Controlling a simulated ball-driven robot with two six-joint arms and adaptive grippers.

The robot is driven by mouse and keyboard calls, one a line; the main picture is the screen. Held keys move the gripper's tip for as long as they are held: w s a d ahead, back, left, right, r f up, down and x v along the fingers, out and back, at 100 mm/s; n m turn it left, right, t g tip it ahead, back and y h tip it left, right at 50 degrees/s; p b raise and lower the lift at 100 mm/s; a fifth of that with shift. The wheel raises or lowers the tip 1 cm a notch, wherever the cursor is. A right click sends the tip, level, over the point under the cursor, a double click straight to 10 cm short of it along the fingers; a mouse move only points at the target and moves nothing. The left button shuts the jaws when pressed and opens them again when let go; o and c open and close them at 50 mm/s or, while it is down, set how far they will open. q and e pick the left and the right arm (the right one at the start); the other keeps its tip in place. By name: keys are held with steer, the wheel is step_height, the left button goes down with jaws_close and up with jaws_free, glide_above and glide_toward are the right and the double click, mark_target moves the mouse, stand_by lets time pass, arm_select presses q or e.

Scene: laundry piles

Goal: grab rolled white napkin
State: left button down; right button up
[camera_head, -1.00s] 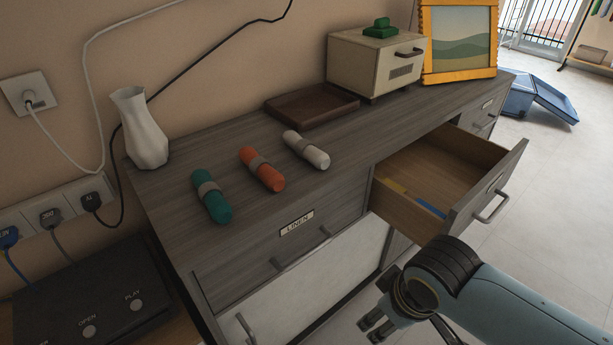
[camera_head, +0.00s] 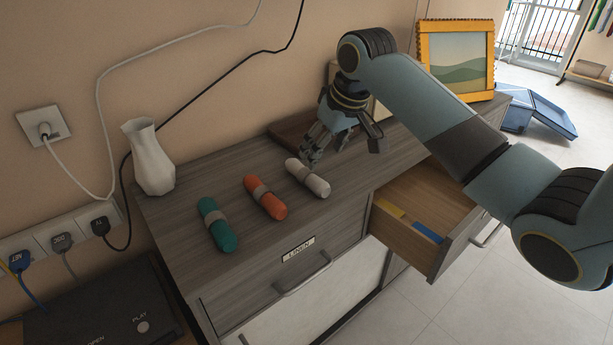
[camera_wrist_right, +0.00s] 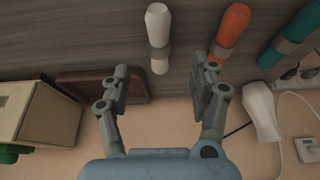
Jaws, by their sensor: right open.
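The rolled white napkin (camera_head: 308,178) lies on the grey dresser top with a grey band around it, right of the orange roll. My right gripper (camera_head: 342,160) is open and empty, just behind and above the napkin's far end. It also shows in the right wrist view (camera_wrist_right: 160,82), its fingers spread apart. I cannot tell whether a fingertip touches the napkin. My left gripper is not in view.
An orange roll (camera_head: 265,198) and a teal roll (camera_head: 217,224) lie to the left. A brown tray (camera_head: 290,130) is partly hidden behind my gripper. A white vase (camera_head: 149,158) stands at the left. An open drawer (camera_head: 408,235) juts out at the front right. A framed picture (camera_head: 457,60) stands behind my arm.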

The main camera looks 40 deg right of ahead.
mark_target(312, 175)
steer(key=shift+w+d, duration=0.2)
steer(key=shift+w, duration=0.25)
steer(key=b+x, duration=0.1)
steer(key=x, duration=0.9)
steer(key=shift+f+b, duration=0.15)
steer(key=shift+b, duration=0.25)
steer(key=shift+s, duration=0.1)
steer(key=c, duration=1.2)
steer(key=shift+c, duration=0.2)
